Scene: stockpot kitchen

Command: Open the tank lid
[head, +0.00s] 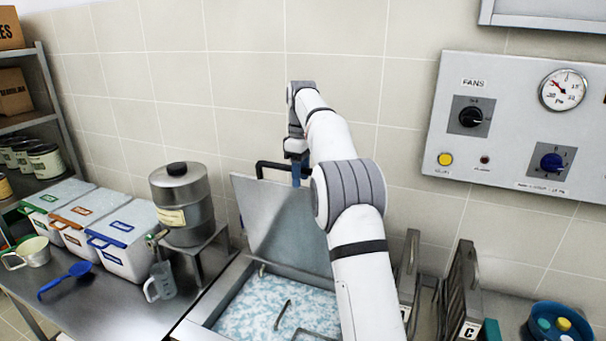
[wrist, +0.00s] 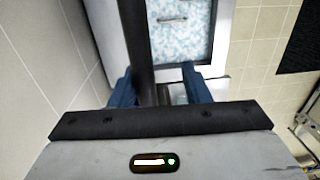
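The tank lid (head: 275,215), a flat grey metal plate, stands raised and steeply tilted at the back of the tank (head: 212,297). Its black handle (head: 270,164) is at the top edge. Blue-white contents show in the open tank. My gripper (head: 296,175) is at the right end of the handle, its blue fingers pointing down. In the wrist view, the two blue fingers (wrist: 160,90) are apart, on either side of a dark bar (wrist: 138,40) that looks like the handle. The bar is near the left finger, with a gap to the right one. My arm hides the lid's right side.
Left of the tank are a metal canister (head: 183,205), a clear jug (head: 160,281), white bins (head: 125,240) and a blue scoop (head: 66,278). Dark racks (head: 460,290) and a blue tub (head: 560,325) are right. A control panel (head: 525,125) is on the wall.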

